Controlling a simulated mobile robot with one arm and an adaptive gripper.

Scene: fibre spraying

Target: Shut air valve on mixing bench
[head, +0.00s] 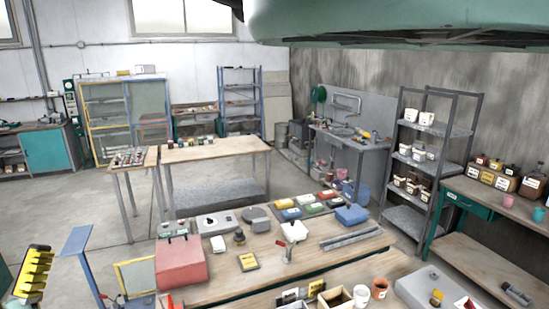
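A wooden-topped bench (335,255) stands in the foreground, but I cannot tell for sure that it is the mixing bench. On it is a small white fitting (294,231) with a red lever-like part (286,252) below it. This may be the air valve, but it is too small to tell, and its setting cannot be read. A red box (181,263) with small fittings on top stands at the bench's left end. My gripper is not in view.
A second wooden table (215,149) stands behind, with grey floor (60,205) to its left. A grey shelf rack (428,160) and a green-framed bench (490,203) are at right. A large green curved body (390,22) hangs across the top right.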

